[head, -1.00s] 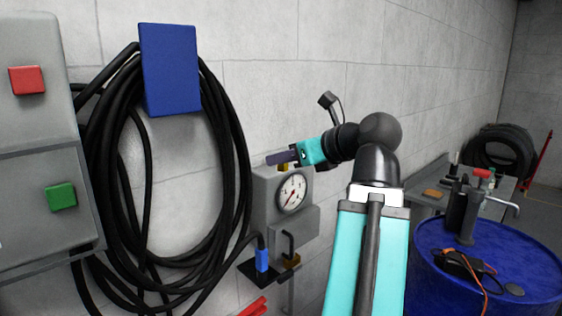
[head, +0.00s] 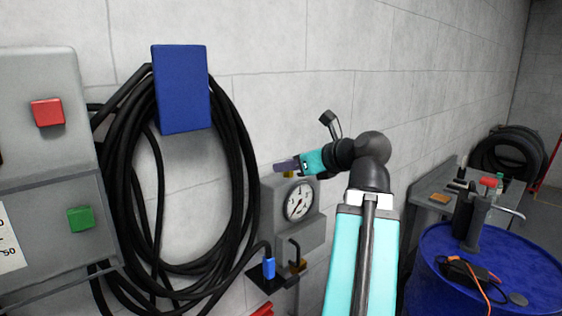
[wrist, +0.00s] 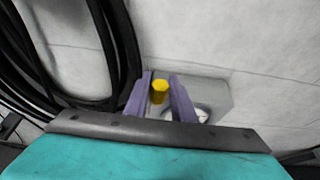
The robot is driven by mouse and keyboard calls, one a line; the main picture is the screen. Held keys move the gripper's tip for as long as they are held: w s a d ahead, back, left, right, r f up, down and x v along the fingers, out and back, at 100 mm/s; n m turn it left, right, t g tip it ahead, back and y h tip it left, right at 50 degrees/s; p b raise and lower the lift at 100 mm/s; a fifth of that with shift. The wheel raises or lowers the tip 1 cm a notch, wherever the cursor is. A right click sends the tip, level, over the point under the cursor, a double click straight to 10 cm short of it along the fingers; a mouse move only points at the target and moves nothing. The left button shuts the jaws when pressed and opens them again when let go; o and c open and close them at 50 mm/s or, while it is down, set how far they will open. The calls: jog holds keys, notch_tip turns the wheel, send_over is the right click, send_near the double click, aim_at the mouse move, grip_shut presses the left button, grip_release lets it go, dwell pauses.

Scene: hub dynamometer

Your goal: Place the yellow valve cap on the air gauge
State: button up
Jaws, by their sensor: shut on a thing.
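The air gauge (head: 299,201) is a round white dial with a needle, on a grey box fixed to the wall. The yellow valve cap (wrist: 159,90) is between the purple fingers of my gripper (wrist: 160,98), which is shut on it. In the head view the cap (head: 289,174) shows just under the fingertips, at the top of the gauge's grey box. I cannot tell whether the cap touches the box. In the wrist view the fingers and gripper body partly hide the dial.
A coiled black hose (head: 235,150) hangs from a blue holder (head: 182,88) close to the left of the gauge. A grey cabinet (head: 30,160) with red and green buttons stands further left. A blue drum (head: 435,285) with tools on it stands at the right.

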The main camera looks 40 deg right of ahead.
jog(key=w+d+p, duration=0.1)
jog(key=w+d, duration=0.1)
jog(key=w+d+p, duration=0.1)
jog(key=w+d, duration=0.1)
jog(key=w, duration=0.1)
jog(key=w+d+f+p, duration=0.1)
jog(key=w+d, duration=0.1)
jog(key=w, duration=0.1)
jog(key=shift+w+d+p, duration=0.1)
jog(key=shift+w+p, duration=0.15)
jog(key=shift+p, duration=0.1)
jog(key=shift+f+p, duration=0.65)
jog(key=shift+f, duration=1.1)
jog(key=shift+f, duration=0.15)
jog(key=o, duration=1)
